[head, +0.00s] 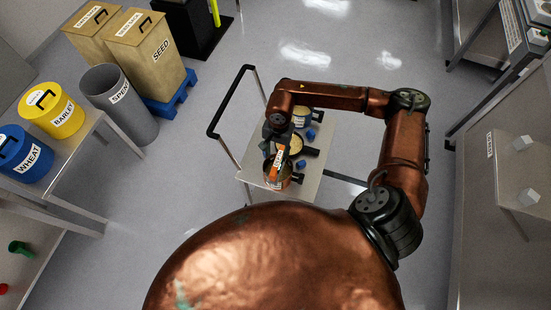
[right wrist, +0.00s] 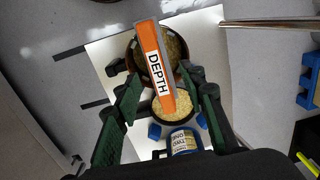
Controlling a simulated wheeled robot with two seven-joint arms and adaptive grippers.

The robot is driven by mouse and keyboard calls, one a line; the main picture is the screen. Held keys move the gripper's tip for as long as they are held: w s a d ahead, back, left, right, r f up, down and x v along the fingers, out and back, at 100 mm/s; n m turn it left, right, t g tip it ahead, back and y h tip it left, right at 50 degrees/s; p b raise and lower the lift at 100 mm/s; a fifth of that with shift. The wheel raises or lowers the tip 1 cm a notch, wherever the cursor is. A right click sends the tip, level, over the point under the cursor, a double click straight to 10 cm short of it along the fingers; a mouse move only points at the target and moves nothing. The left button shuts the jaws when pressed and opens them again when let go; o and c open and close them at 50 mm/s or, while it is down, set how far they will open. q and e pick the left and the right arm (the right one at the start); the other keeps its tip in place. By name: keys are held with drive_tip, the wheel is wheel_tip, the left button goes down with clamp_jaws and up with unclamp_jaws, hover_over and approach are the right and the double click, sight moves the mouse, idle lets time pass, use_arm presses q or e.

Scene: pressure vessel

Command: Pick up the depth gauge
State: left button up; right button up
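The depth gauge (right wrist: 160,75) is a long orange bar with a white DEPTH label. In the head view the gauge (head: 277,160) shows just below my right gripper (head: 271,141), over the cart top (head: 311,166). In the right wrist view my right gripper (right wrist: 162,92) has its green-black fingers apart, one on each side of the gauge, with visible gaps. The gauge overlaps a brown-rimmed jar of grain (right wrist: 178,50); I cannot tell whether it stands in it. My left gripper is not in view.
A smaller round container of grain (right wrist: 181,104) and a blue-lidded labelled jar (right wrist: 183,141) sit close by on the cart. A black cart handle (head: 228,100) rises at left. Bins and side tables stand left; a steel bench (head: 500,230) stands right.

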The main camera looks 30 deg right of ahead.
sight(278, 158)
drive_tip(key=shift+w+d+f+h, duration=0.15)
drive_tip(key=shift+d+h, duration=0.15)
drive_tip(key=shift+d, duration=0.4)
drive_tip(key=shift+d+f, duration=0.1)
drive_tip(key=shift+f, duration=0.25)
drive_tip(key=f, duration=0.6)
drive_tip(key=shift+w+a+f+p, duration=0.1)
drive_tip(key=shift+a+f+p, duration=0.1)
drive_tip(key=shift+f+p, duration=0.1)
drive_tip(key=shift+c, duration=0.4)
clamp_jaws()
